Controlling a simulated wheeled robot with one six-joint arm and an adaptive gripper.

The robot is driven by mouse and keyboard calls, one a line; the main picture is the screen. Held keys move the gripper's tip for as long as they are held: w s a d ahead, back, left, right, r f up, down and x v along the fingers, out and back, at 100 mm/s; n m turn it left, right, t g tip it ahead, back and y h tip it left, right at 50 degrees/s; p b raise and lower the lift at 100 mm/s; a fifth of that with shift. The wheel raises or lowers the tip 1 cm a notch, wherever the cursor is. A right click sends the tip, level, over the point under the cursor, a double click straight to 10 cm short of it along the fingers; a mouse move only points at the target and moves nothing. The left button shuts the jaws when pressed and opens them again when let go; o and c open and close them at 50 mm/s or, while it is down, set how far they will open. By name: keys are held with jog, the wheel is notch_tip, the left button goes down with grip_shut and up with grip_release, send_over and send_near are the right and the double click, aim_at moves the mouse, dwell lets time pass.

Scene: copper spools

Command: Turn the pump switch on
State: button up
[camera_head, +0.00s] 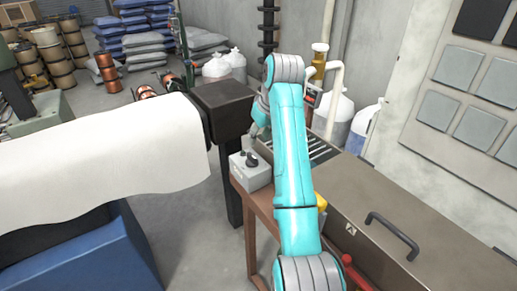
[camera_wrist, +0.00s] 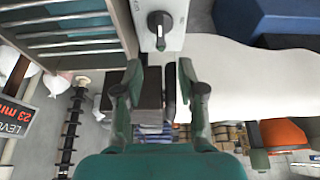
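The pump switch is a light grey box with a black rotary knob (camera_head: 251,159), at the near left corner of a brown bench. In the wrist view the knob (camera_wrist: 160,28) is at the top centre, its grip running up and down the picture. My gripper (camera_wrist: 160,75) is open and empty, its two green fingers spread apart. The knob lies beyond the fingertips, between their lines, and nothing touches it.
A slatted rack (camera_head: 318,150) is beside the switch. A brown lid with a black handle (camera_head: 392,236) fills the bench's near right. White sheet material (camera_head: 100,155) and a dark block (camera_head: 224,105) lie left. A level display (camera_wrist: 18,112) shows red digits, apparently 23 mm.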

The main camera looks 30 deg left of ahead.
aim_at(252, 155)
jog(key=x, duration=1)
jog(key=shift+a+f, duration=0.1)
jog(key=shift+f, duration=0.1)
grip_shut()
